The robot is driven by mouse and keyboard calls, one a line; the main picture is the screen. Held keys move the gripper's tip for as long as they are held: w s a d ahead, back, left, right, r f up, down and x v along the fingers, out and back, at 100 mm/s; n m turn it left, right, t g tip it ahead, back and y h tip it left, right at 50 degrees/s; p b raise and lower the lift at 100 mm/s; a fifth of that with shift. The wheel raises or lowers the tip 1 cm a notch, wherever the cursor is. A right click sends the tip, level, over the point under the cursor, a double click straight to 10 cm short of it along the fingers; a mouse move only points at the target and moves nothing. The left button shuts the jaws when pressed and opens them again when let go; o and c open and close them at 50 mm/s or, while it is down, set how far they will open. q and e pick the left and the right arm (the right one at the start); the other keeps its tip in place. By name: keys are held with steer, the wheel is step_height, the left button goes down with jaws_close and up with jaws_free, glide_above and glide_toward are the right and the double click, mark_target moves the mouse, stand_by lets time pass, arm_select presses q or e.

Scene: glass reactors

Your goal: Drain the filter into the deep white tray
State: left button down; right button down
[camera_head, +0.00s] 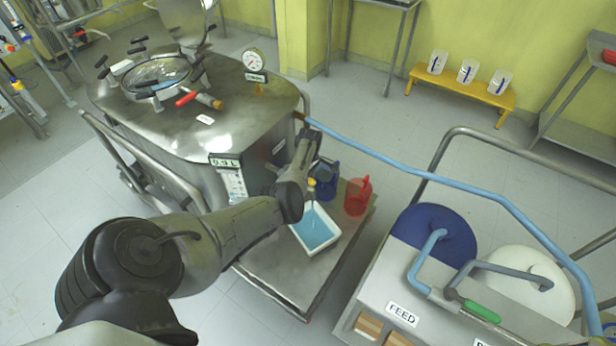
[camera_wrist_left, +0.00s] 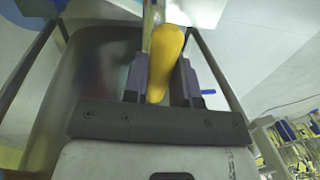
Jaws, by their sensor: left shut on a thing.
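The filter (camera_head: 200,100) is a large steel vessel on a cart, with a round glass port on its lid. A small display (camera_head: 226,162) on its side seems to read 0.9 L. The deep white tray (camera_head: 333,236) lies on the cart's low platform, below my left gripper (camera_head: 318,176), and holds blue liquid. A thin pale streak shows above the tray, perhaps falling liquid. In the left wrist view, the left gripper (camera_wrist_left: 163,85) is shut on a yellow handle (camera_wrist_left: 166,55); a bit of yellow also shows at the gripper in the head view. My right gripper is out of view.
A blue jug (camera_head: 328,186) and a red jug (camera_head: 357,196) stand behind the tray. A blue hose (camera_head: 420,172) runs right from the vessel. A cart labelled FEED (camera_head: 402,314) with blue and white lids stands at right. A yellow bench (camera_head: 462,88) holds beakers.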

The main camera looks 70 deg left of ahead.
arm_select(q)
steer(key=c, duration=1)
jaws_free()
steer(key=shift+s+a, duration=0.1)
steer(key=shift+a, duration=0.05)
steer(key=shift+o, duration=0.4)
step_height(320, 180, up, 14)
steer(key=w+a+p, duration=0.1)
steer(key=w+p, duration=0.1)
steer(key=p, duration=0.2)
steer(key=shift+f, duration=0.15)
